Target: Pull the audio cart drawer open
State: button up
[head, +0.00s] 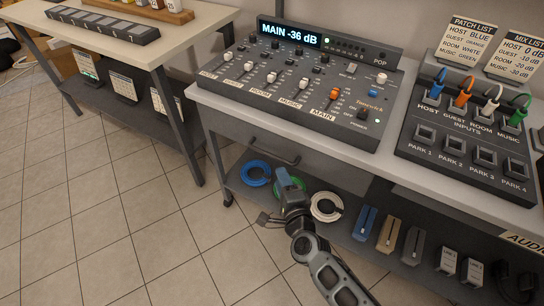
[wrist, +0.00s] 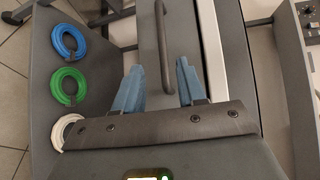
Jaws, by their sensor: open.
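The audio cart (head: 205,97) has a dark drawer front just under its pale top. The drawer (head: 325,172) looks closed, with its front close under the top's edge. A dark bar handle (head: 270,150) shows on the drawer in the head view. In the wrist view the handle (wrist: 163,45) runs down from the top edge. My gripper (wrist: 160,66) is open, with one blue finger on each side of the handle's near end in the picture. I cannot tell whether the fingers reach around it in depth.
Blue (head: 256,173), green (head: 290,183) and white (head: 327,206) cable coils lie on the lower shelf, with several small boxes to their right. A mixer (head: 305,95) and a patch panel (head: 465,150) stand on top. Open tiled floor (head: 150,240) lies in front.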

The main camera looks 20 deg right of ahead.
jog(key=w+d+f+b, duration=0.1)
jog(key=w+b, duration=0.1)
jog(key=w, duration=0.7)
jog(key=shift+w+m, duration=0.15)
jog(key=shift+m, duration=0.25)
grip_shut()
